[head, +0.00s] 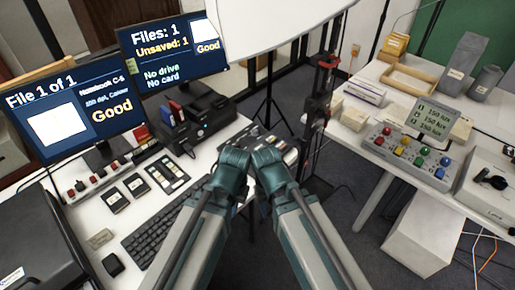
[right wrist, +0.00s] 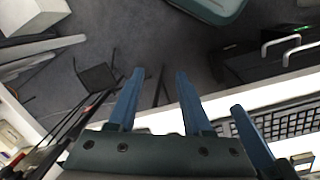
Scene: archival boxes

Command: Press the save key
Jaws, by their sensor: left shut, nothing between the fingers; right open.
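No key labelled save can be made out. A dark panel with small keys (head: 256,135) lies at the desk's right end, partly hidden behind my grippers. A black keyboard (head: 152,232) lies at the desk's front, partly hidden by my left arm. The right screen (head: 172,50) reads "Files: 1, Unsaved: 1, No drive, No card"; the left screen (head: 70,115) reads "File 1 of 1, Good". My left gripper (head: 236,160) is shut and empty beside the panel; its fingertips are hard to see. My right gripper (right wrist: 157,72) is open and empty, with floor behind its fingers.
A black dock (head: 195,122) stands behind the panel. A black stand (head: 318,100) rises right of the panel. A side table holds a box with coloured buttons (head: 408,150). Dark floor lies between the tables.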

